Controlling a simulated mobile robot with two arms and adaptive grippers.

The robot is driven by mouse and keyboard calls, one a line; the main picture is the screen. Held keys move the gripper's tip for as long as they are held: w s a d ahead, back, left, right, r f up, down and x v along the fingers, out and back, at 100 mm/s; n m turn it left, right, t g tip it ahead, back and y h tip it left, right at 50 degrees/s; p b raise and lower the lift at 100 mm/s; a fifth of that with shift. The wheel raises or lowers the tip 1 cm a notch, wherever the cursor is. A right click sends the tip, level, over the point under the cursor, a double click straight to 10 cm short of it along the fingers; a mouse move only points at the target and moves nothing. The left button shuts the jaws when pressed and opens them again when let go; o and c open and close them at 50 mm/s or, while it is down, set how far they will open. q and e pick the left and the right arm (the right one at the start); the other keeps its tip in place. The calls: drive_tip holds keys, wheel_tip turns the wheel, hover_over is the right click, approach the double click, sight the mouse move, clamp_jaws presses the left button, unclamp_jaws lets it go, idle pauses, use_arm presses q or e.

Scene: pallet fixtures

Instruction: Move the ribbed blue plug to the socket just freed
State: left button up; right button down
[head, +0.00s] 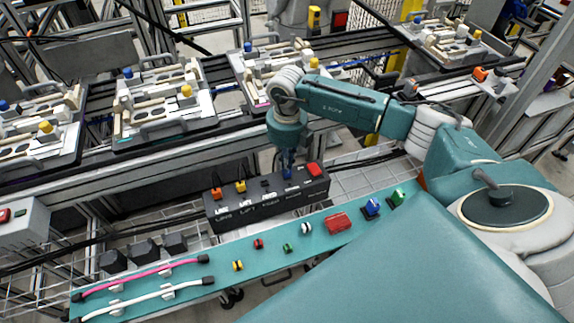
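The black socket box (268,208) stands behind the teal shelf, with white lettering on its front. On its top are an orange plug (217,194), a yellow plug (240,186), a dark spot with no coloured plug (265,183), a blue plug (287,174) and a red block (314,170). My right gripper (287,161) points down directly over the blue plug, at or very near it. Its fingers are small and dark, so I cannot tell whether they grip it. Ribs on the plug are too small to make out. My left gripper is not in view.
The teal shelf (205,262) holds pink and white cables, small coloured parts, a red box (338,222), a blue block (371,209) and a green block (398,197). Pallet fixtures (162,105) sit on the conveyor behind. A black cable runs left from the box.

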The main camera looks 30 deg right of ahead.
drive_tip(key=shift+r+p, duration=0.7)
drive_tip(key=shift+r, duration=0.2)
drive_tip(key=shift+r+p, duration=1.6)
drive_tip(key=shift+r, duration=0.9)
drive_tip(key=shift+f, duration=0.1)
